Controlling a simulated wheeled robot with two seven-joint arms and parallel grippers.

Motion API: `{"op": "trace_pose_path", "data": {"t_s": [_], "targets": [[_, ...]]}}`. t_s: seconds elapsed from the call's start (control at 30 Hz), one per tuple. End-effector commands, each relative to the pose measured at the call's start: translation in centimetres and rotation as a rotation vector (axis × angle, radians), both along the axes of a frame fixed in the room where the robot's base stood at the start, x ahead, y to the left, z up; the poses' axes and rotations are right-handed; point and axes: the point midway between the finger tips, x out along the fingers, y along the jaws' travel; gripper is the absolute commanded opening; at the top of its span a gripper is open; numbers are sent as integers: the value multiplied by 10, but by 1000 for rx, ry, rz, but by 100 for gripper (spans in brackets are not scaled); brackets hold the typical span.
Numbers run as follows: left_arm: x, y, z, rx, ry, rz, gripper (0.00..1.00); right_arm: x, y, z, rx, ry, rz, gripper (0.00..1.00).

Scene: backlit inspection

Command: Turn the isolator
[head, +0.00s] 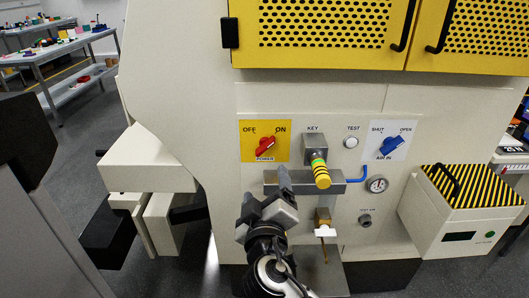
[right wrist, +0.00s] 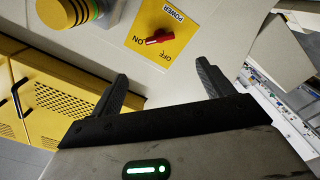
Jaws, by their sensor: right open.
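The isolator is a red handle (head: 265,147) on a yellow plate (head: 246,155) marked OFF, ON and POWER, on the cream machine front. In the head view the handle lies slanted, its right end higher; I cannot tell which mark it is set to. It also shows in the right wrist view, as a red handle (right wrist: 160,36) beyond the fingers. My right gripper (head: 268,188) is below the plate, apart from the handle. In the right wrist view its two fingers (right wrist: 162,72) are spread, with nothing between them. My left gripper is not seen.
A grey key block (head: 314,146) with a yellow-green striped barrel (head: 320,171) juts out right of the plate. A blue AIR IN handle (head: 391,146) and a gauge (head: 377,184) are further right. A grey bar (head: 345,188) crosses below the plate. Yellow perforated doors (head: 310,30) are above.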

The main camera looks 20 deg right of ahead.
Motion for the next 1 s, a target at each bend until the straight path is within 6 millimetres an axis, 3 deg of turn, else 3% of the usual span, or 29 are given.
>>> {"op": "trace_pose_path", "data": {"t_s": [0.6, 0.8, 1.0], "targets": [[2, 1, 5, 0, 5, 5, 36, 119, -36, 1, 0, 1, 0, 80], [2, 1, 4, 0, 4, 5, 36, 138, -41, 0, 2, 2, 1, 80], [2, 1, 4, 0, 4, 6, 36, 141, -42, -1, 2, 4, 1, 80]]}}
